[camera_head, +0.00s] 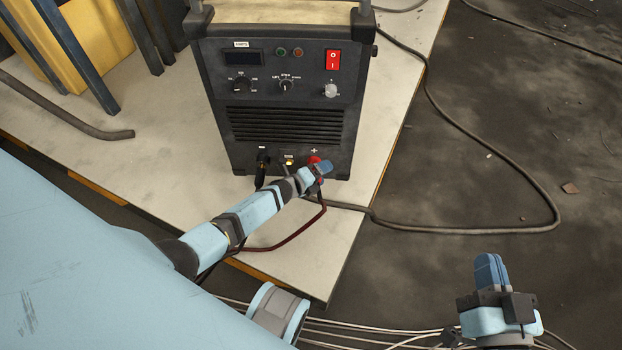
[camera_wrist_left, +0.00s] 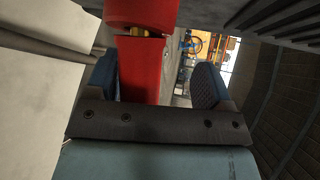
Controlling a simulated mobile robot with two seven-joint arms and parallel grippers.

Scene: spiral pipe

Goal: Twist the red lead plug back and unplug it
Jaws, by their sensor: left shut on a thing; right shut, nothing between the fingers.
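The red lead plug (camera_wrist_left: 138,72) is at the lower right of the black welding machine's front panel (camera_head: 288,105). In the left wrist view it lies between the fingers of my left gripper (camera_wrist_left: 155,85). A red socket part (camera_wrist_left: 140,10) is above it, with a thin strip of brass showing between the two. In the head view my left gripper (camera_head: 322,170) is shut on the plug and hides most of it. The dark red lead (camera_head: 290,238) hangs from there and loops over the table. My right gripper (camera_head: 490,270) is shut and empty, lower right, away from the machine.
A black plug (camera_head: 263,160) with its cable sits left of the red one. The pale table (camera_head: 165,175) carries the machine. A dark cable (camera_head: 480,231) runs off the table onto the floor. A bent rod (camera_head: 85,127) lies at the left.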

